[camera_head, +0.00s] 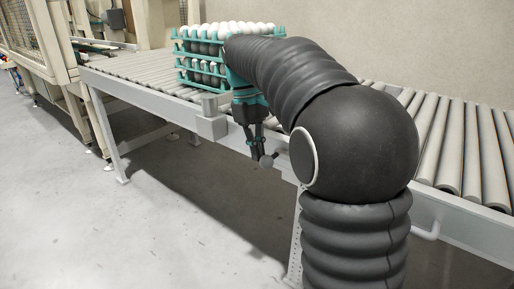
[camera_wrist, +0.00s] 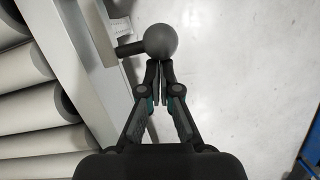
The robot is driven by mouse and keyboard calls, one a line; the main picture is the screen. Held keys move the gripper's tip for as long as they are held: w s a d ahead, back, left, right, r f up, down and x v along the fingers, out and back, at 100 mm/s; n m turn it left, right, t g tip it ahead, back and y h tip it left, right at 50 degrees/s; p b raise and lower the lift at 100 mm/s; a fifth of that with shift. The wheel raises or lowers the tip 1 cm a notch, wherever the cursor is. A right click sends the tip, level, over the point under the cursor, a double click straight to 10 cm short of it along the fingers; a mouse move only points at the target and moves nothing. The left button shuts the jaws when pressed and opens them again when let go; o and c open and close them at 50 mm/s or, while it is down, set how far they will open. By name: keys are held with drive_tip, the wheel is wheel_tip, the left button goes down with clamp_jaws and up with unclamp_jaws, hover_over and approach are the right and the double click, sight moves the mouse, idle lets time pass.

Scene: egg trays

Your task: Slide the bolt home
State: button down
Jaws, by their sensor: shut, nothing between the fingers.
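The bolt's dark round knob (camera_wrist: 161,41) is at the top middle of the wrist view, on a short dark stem (camera_wrist: 130,48) that runs left to the conveyor's side frame. In the head view the knob (camera_head: 267,161) is small and grey, below the frame and beside my fingertips. My gripper (camera_wrist: 159,66) is shut and empty, its fingertips right at the near side of the knob. I cannot tell whether they touch it. My gripper (camera_head: 257,151) points downward in the head view. The rest of the bolt is hidden.
The roller conveyor (camera_head: 147,93) runs along the wall, with a pale side frame (camera_wrist: 95,62). Teal stacked trays (camera_head: 181,62) of white and dark eggs stand on it behind my arm. A grey box (camera_head: 212,126) juts from the frame. The floor in front (camera_head: 150,220) is clear.

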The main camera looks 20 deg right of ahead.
drive_tip(key=shift+s+d, duration=0.75)
drive_tip(key=shift+s, duration=0.3)
drive_tip(key=w+a+r+p, duration=0.2)
drive_tip(key=w+r, duration=0.4)
drive_tip(key=r, duration=0.3)
drive_tip(key=shift+a+p, duration=0.4)
drive_tip(key=shift+p, duration=0.5)
drive_tip(key=shift+s, duration=0.1)
